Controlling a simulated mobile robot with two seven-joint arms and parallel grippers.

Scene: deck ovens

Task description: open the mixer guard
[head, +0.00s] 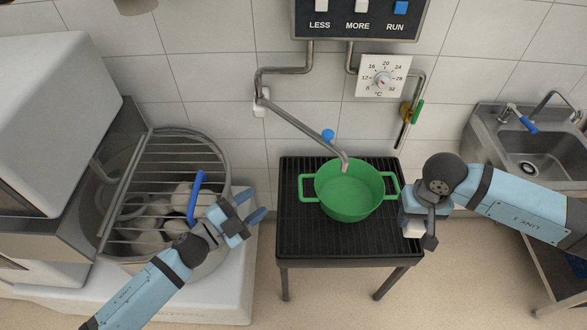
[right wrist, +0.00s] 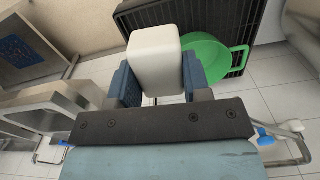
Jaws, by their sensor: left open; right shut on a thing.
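The mixer guard (head: 165,165), a grid of metal bars, lies across the top of the mixer bowl (head: 215,262) at the left of the head view. Its blue handle (head: 197,192) stands on the near right side of the guard. Pale round lumps show in the bowl through the bars. My left gripper (head: 256,205) is open and empty, just right of the blue handle, with its fingers pointing away from it. My right gripper (head: 414,236) is shut on a white block (right wrist: 153,60), which shows clearly between its fingers in the right wrist view.
A green pot (head: 348,192) stands on a black slatted table (head: 295,240) between my arms, under a pipe with a blue knob (head: 328,135). A control panel (head: 360,20) and a dial (head: 382,78) are on the wall. A sink (head: 530,145) is at right.

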